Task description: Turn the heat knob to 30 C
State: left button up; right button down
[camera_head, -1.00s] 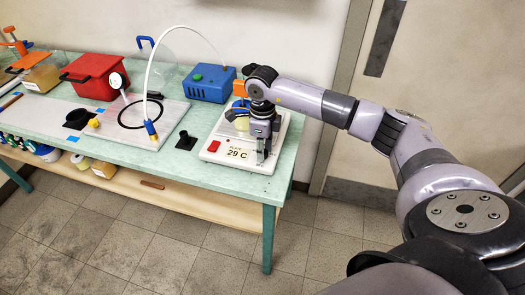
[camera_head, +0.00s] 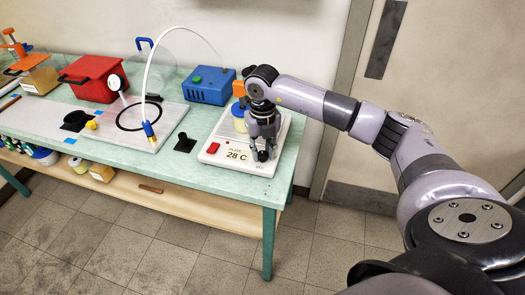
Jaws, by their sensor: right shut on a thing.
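The white hot plate (camera_head: 214,158) stands at the right end of the green bench. Its front display (camera_head: 237,154) reads "PLATE 28 C", and a red switch (camera_head: 212,148) sits left of the display. My right gripper (camera_head: 263,154) points down at the right part of the plate's front panel. It is shut on the heat knob, which its fingers mostly hide. My left gripper is not in view.
A jar with a yellowish body and blue top (camera_head: 239,118) stands on the plate behind my gripper. A blue box (camera_head: 208,85) is behind to the left. A small black stand (camera_head: 185,143) is left of the plate.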

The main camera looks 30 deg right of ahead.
aim_at(262, 154)
jog(key=m, duration=0.5)
dwell(0.6)
jog(key=c, duration=1.3)
grip_release()
notch_tip(262, 154, up, 12)
jog(key=shift+r, duration=0.1)
